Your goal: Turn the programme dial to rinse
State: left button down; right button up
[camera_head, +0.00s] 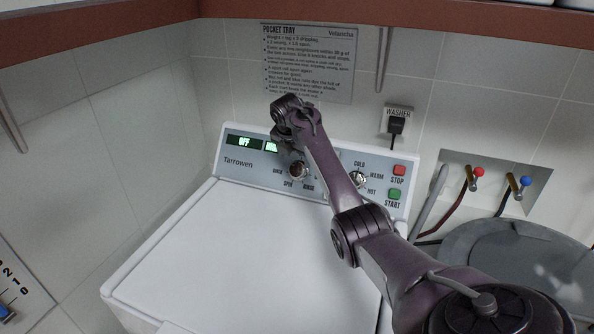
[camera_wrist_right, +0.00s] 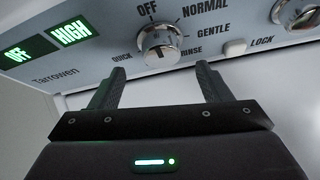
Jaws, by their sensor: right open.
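The programme dial (camera_wrist_right: 160,42) is a silver knob on the grey washer panel, ringed by OFF, NORMAL, GENTLE, RINSE and QUICK in the right wrist view. RINSE is at its lower right. The dial also shows in the head view (camera_head: 298,170), close to my right forearm. My right gripper (camera_wrist_right: 158,80) is open and empty; its two fingers stand apart, below the dial in the picture, with the dial beyond the gap. In the head view the right gripper (camera_head: 285,140) is partly hidden by its wrist. My left gripper is not in view.
Lit displays (camera_wrist_right: 48,43) read OFF and HIGH, left of the dial. A white button (camera_wrist_right: 236,47) by LOCK and a second knob (camera_head: 357,180) lie to the right. Red STOP (camera_head: 399,170) and green START (camera_head: 394,194) buttons sit farther right. The washer lid (camera_head: 230,260) is bare.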

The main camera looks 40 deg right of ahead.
aim_at(296, 168)
jog(key=x, duration=0.5)
jog(key=shift+f+p, duration=0.25)
jog(key=shift+p, duration=0.05)
jog(key=shift+w+d+f, duration=0.1)
jog(key=shift+d+f, duration=0.05)
jog(key=shift+f, duration=0.2)
jog(key=c, duration=1)
jog(key=shift+o, duration=0.2)
